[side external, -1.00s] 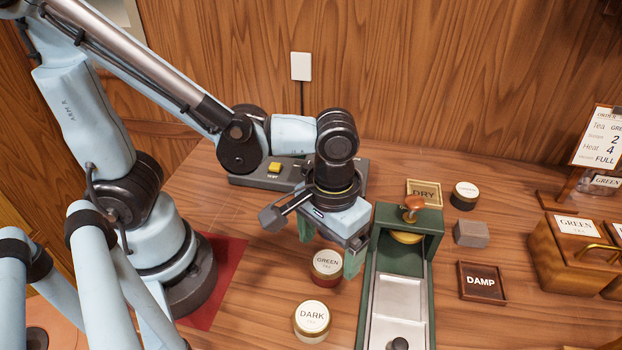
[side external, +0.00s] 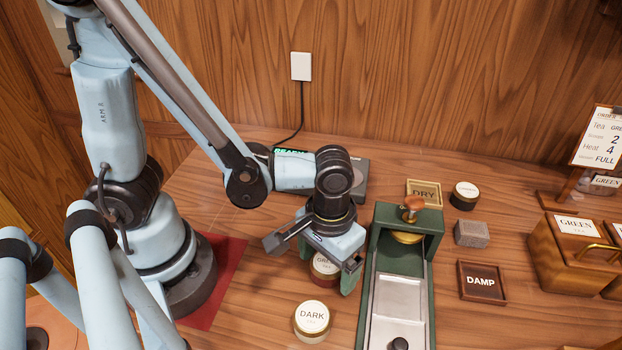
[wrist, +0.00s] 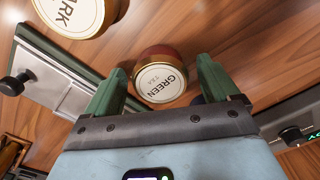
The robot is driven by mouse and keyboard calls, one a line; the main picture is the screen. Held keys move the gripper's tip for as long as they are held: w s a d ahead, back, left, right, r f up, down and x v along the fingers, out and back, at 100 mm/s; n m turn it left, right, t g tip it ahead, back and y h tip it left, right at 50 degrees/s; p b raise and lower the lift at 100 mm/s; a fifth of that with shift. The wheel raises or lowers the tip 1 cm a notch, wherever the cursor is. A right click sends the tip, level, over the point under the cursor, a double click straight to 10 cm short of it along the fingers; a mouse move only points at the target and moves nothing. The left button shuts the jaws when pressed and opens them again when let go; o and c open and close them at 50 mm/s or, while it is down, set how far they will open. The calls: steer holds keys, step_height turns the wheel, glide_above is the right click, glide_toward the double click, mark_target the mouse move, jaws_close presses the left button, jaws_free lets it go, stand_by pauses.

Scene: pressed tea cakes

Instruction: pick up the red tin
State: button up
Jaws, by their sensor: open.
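The red tin (side external: 325,271) has a cream lid reading GREEN and stands upright on the table, left of the green press. In the wrist view the red tin (wrist: 160,75) lies just ahead of and between the two green fingers. My gripper (side external: 328,267) is open and low over the tin, with one finger on each side.
A cream DARK tin (side external: 312,321) stands just in front. The green press (side external: 439,238) with its metal tray is close on the right. A grey device (side external: 357,182) lies behind my wrist. A DAMP tray (side external: 482,282) and a grey block (side external: 471,234) lie farther right.

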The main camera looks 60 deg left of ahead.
steer(key=c, duration=1.2)
steer(key=shift+o, duration=0.2)
steer(key=shift+r, duration=0.2)
